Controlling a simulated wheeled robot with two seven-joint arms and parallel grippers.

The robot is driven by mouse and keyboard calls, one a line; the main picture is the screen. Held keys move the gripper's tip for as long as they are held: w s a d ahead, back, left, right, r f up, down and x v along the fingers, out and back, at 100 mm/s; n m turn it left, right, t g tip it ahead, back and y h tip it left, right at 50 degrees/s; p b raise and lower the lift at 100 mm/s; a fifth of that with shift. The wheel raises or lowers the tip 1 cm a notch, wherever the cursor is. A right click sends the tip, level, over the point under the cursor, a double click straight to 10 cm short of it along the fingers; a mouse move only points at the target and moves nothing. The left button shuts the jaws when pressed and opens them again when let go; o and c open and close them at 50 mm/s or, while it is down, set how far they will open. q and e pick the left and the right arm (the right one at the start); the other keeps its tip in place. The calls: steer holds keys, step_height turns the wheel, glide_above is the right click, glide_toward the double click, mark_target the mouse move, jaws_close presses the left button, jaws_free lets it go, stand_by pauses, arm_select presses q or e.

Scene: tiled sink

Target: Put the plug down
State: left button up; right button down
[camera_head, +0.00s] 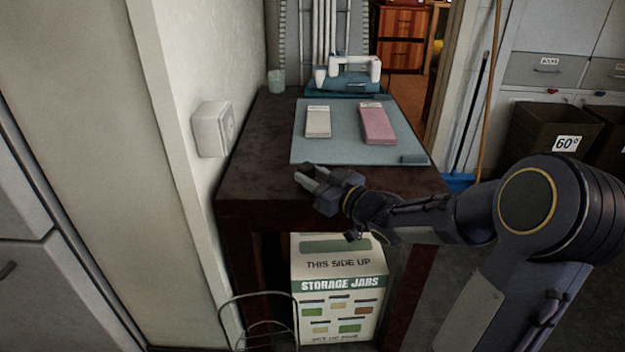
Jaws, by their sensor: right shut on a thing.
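My right gripper (308,178) reaches in from the right and is over the front left part of the dark brown table (258,150). Its fingers point left, towards the wall, and are shut on the plug. The plug is small and dark and mostly hidden between the fingers, so its shape does not show clearly. I cannot tell whether it touches the tabletop. My left gripper is not in view.
A wall socket (213,128) is on the left wall. A grey-blue mat (345,152) holds a pale block (318,122) and a pink block (378,124). A white and teal machine (347,76) and a glass (276,82) stand behind. A storage jars box (338,290) is below the table.

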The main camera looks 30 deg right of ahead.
steer(key=shift+f+b, duration=0.4)
steer(key=shift+f, duration=0.15)
steer(key=c, duration=1)
jaws_free()
steer(key=shift+f, duration=0.1)
